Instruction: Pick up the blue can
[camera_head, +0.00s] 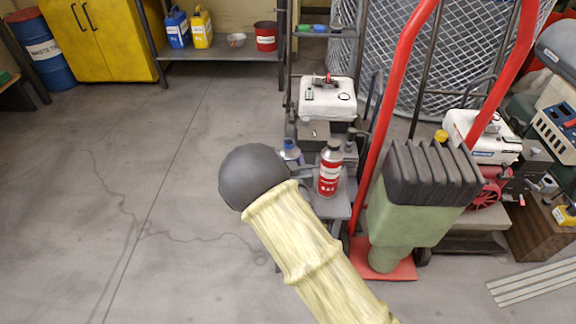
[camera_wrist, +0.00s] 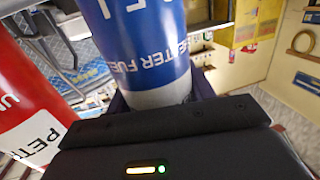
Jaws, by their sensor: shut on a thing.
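The blue can (camera_wrist: 150,40) fills the top middle of the wrist view, with white lettering and a pale grey band at its near end. My gripper (camera_wrist: 160,98) is shut on it, with dark fingers on both sides of the pale band. In the head view a small part of the blue can (camera_head: 290,148) shows just right of my arm's dark rounded joint.
A red can (camera_head: 329,168) with a white label stands close right of the blue can on a small grey stand (camera_head: 340,205). It also shows at the left of the wrist view (camera_wrist: 22,95). A red hand truck (camera_head: 375,150) stands to the right. The floor at left is clear.

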